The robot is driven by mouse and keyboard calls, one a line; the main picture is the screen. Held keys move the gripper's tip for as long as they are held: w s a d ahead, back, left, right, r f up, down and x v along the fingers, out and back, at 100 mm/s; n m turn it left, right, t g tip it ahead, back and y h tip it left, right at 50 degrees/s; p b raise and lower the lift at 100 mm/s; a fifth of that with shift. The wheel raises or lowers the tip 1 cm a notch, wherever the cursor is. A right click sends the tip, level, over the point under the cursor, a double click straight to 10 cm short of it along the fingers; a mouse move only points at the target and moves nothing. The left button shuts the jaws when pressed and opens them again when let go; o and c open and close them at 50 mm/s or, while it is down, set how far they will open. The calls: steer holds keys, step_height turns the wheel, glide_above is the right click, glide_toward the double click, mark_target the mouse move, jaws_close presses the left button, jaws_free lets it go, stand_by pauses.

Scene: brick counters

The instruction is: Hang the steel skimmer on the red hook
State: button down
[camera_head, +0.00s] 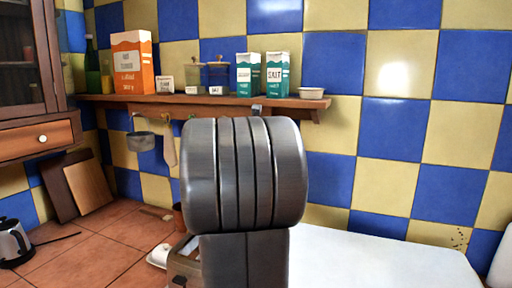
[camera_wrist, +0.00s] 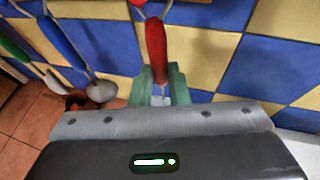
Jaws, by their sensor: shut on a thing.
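In the wrist view my gripper (camera_wrist: 160,88) has its green fingertips closed on a red handle (camera_wrist: 156,45), which I take to be that of the steel skimmer. The handle stands roughly upright in the picture, in front of the tiled wall. Pale metal shows at its upper end; the skimmer's head is not clearly visible. A small red piece (camera_wrist: 138,2) at the top edge may be the red hook, but it is cut off, and I cannot tell whether the skimmer touches it. In the head view my arm hides the gripper and skimmer.
A wooden shelf (camera_head: 97,98) carries boxes, jars and a white bowl (camera_head: 311,92). A steel pot (camera_head: 141,142) hangs below it. In the wrist view a blue-handled ladle (camera_wrist: 101,91) and a green handle (camera_wrist: 13,46) are at left. A kettle (camera_head: 12,243) stands on the counter.

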stand_by(0.3)
steer(key=c, duration=1.3)
jaws_free()
steer(key=shift+s, duration=0.15)
steer(key=v, duration=1.3)
steer(key=shift+s+r, duration=0.2)
steer(key=shift+s, duration=0.05)
steer(key=a+x, duration=0.1)
steer(key=x, duration=1.1)
steer(key=shift+w+d+b, duration=0.35)
steer(key=shift+w+d, duration=0.05)
